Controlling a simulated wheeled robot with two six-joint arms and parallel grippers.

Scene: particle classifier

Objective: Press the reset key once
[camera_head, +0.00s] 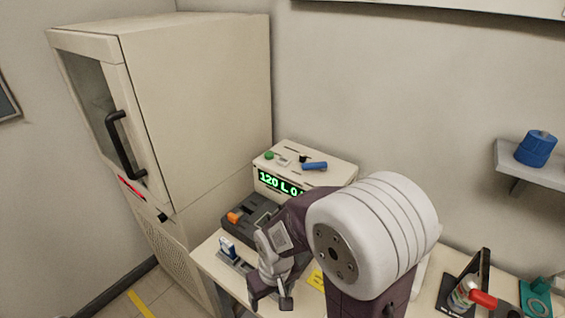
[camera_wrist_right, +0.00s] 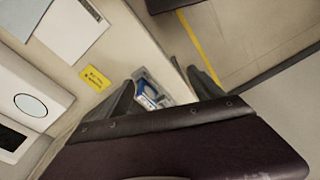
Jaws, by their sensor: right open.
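A cream instrument box (camera_head: 335,180) stands on the table with a green lit display (camera_head: 281,184) that reads "120 L 0", its end hidden. On its top are a small green button (camera_head: 269,155), a black knob (camera_head: 303,158) and a blue cylinder (camera_head: 314,166). I cannot tell which part is the reset key. My right gripper (camera_head: 271,301) is open and empty, pointing down near the table's front edge, apart from the box. In the right wrist view its fingers (camera_wrist_right: 163,92) are spread, with a blue and white item (camera_wrist_right: 150,90) beyond them. My left gripper is not in view.
A tall cream cabinet (camera_head: 200,90) with a black handle stands left. A dark unit with an orange part (camera_head: 234,216) sits before the box. A yellow label (camera_wrist_right: 95,77) lies on the table. A spray can (camera_head: 462,294) stands right. My right arm hides the middle.

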